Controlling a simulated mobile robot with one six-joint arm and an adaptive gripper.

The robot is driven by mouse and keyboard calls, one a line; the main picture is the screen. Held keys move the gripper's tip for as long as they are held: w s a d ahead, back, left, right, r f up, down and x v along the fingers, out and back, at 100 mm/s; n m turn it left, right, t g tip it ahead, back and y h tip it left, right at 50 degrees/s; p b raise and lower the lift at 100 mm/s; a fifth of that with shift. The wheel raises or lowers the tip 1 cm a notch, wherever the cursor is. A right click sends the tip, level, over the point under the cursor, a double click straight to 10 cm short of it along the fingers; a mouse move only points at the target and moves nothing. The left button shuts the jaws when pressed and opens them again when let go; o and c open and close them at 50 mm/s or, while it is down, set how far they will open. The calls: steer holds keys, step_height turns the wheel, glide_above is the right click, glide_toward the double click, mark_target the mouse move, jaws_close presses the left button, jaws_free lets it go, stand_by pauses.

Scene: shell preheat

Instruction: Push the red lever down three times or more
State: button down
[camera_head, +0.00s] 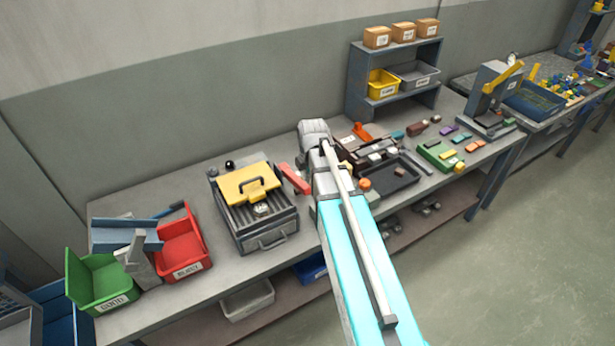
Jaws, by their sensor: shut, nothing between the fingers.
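A red lever (294,179) slants beside the right side of a grey metal box (268,222) with a ribbed top. My arm rises from the bottom of the view and ends above the bench just right of the lever. I cannot make out my gripper's fingers; the arm hides that end.
Red (183,246) and green (103,284) bins stand at the left. A dark tray (392,180), a green tray (437,154) and small parts lie right of my arm. A shelf (357,82) with bins and boxes stands at the back. Bare bench (228,276) shows between the red bin and the grey box.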

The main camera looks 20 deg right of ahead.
steer(key=shift+s+r+p, duration=0.15)
steer(key=shift+r+p, duration=0.4)
steer(key=shift+r, duration=0.25)
steer(key=shift+m, duration=0.3)
stand_by(0.3)
steer(key=m, duration=0.2)
steer(key=w+m, duration=0.1)
steer(key=m, duration=0.3)
steer(key=shift+w+d+r+g, duration=0.1)
steer(key=shift+w+g, duration=0.15)
steer(key=shift+g, duration=0.05)
steer(key=m, duration=0.3)
steer(key=w+m, duration=0.1)
steer(key=m, duration=0.2)
steer(key=shift+w+r+m+g, duration=0.1)
steer(key=shift+m+g, duration=0.2)
steer(key=m, duration=0.3)
steer(key=w+m, duration=0.1)
steer(key=m, duration=0.2)
steer(key=shift+d+r+p, duration=0.1)
steer(key=shift+p, duration=0.25)
steer(key=m, duration=0.3)
steer(key=w+m+g, duration=0.1)
steer(key=m, duration=0.2)
steer(key=shift+w+d+r+m, duration=0.1)
steer(key=shift+r+m, duration=0.05)
steer(key=shift+m, duration=0.25)
